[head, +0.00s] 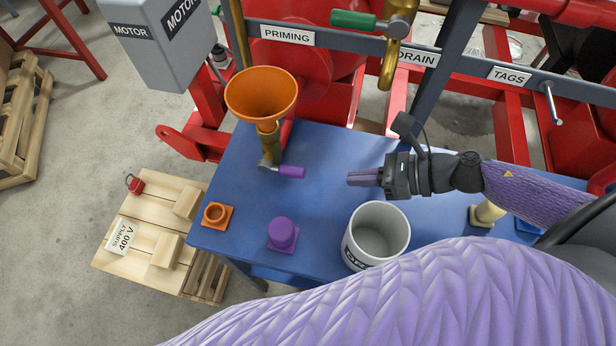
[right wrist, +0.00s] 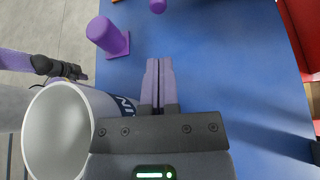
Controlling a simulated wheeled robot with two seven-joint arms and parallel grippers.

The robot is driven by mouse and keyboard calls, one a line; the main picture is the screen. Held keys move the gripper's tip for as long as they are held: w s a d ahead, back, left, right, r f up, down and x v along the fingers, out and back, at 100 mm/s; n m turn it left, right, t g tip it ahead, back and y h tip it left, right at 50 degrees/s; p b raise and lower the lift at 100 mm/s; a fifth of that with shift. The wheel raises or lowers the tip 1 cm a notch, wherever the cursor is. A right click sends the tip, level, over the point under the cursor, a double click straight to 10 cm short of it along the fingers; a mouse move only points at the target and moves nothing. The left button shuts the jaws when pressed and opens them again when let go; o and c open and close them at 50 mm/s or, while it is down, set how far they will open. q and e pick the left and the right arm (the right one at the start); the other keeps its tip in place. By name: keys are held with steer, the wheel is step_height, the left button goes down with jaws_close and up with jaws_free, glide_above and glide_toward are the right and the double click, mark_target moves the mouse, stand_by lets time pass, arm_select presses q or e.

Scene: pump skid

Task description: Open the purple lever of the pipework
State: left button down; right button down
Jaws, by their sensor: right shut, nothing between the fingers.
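The purple lever (head: 291,171) sticks out to the right from the valve on the brass pipe (head: 268,148) below the orange funnel (head: 261,94). Its end shows at the top edge of the right wrist view (right wrist: 157,6). My right gripper (head: 350,179) is shut and empty, to the right of the lever, pointing at it with a clear gap between. Its closed fingers show in the right wrist view (right wrist: 158,62). My left gripper (right wrist: 66,70) seems to show small and dark beyond the bucket in the right wrist view; its fingers are unclear. It is not seen in the head view.
A blue table (head: 335,150) carries a purple capped piece (head: 282,233), an orange ring on a plate (head: 216,214) and a white bucket (head: 376,236) below my right gripper. A grey rail (head: 340,46) with labels and a green-handled valve (head: 353,19) runs behind.

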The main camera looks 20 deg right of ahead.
mark_target(280, 170)
steer(key=shift+w+a, duration=0.1)
steer(key=x, duration=0.9)
steer(key=shift+w+a+f+b, duration=0.15)
steer(key=shift+a+f+b, duration=0.05)
steer(key=shift+a+b, duration=0.15)
